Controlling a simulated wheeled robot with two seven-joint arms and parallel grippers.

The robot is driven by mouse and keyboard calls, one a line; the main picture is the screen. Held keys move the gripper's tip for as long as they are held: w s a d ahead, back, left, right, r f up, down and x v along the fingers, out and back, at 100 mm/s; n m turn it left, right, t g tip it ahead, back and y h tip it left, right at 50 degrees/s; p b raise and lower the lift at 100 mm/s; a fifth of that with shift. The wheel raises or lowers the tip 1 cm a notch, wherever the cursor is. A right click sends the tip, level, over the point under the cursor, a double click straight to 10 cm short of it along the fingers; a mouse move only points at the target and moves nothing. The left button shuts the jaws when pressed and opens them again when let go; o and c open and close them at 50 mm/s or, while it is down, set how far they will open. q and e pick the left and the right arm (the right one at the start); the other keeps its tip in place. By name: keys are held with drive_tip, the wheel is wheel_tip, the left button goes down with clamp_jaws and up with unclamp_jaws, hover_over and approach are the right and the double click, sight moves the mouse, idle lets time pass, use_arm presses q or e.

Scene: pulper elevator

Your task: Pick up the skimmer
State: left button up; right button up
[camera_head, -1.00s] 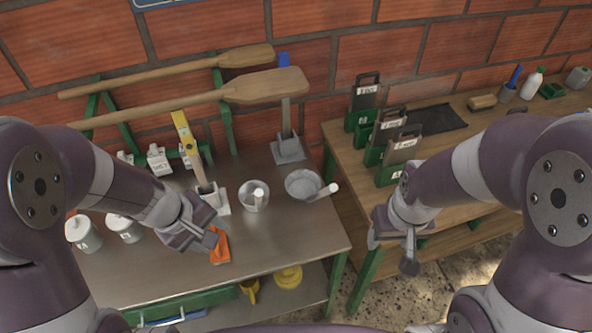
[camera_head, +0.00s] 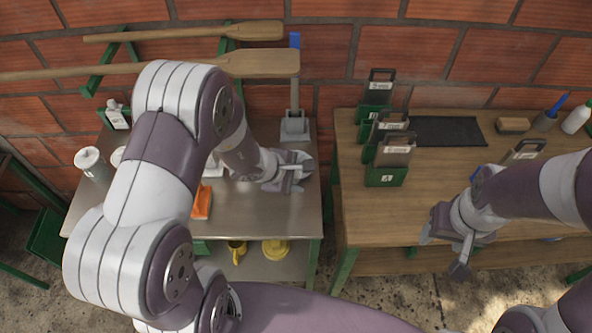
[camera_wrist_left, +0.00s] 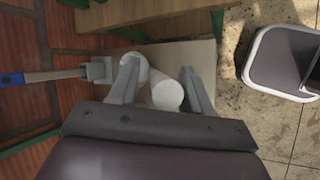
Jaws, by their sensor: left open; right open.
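My left gripper (camera_head: 298,178) is open over the right part of the steel table (camera_head: 300,222). In the left wrist view, a pale round-ended handle (camera_wrist_left: 168,96) lies between its two spread fingers (camera_wrist_left: 160,78). This looks like the handle of the skimmer; its bowl is mostly hidden, and I cannot tell whether a finger touches the handle. Another whitish rounded shape (camera_wrist_left: 134,66) shows by the left finger. In the head view, my left arm and gripper cover the skimmer. My right gripper (camera_head: 446,252) is open and empty by the front edge of the wooden table.
An orange item (camera_head: 202,203) lies at the table's front. Green holders (camera_head: 386,175) stand on the wooden table (camera_head: 400,215). Wooden paddles (camera_head: 258,64) hang on the wall.

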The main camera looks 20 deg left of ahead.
use_arm(q)
drive_tip(key=shift+w+d+f, duration=0.1)
drive_tip(key=shift+w+d, duration=0.05)
drive_tip(key=shift+d, duration=0.1)
drive_tip(key=shift+a, duration=0.4)
clamp_jaws()
drive_tip(key=shift+d, duration=0.2)
idle(0.6)
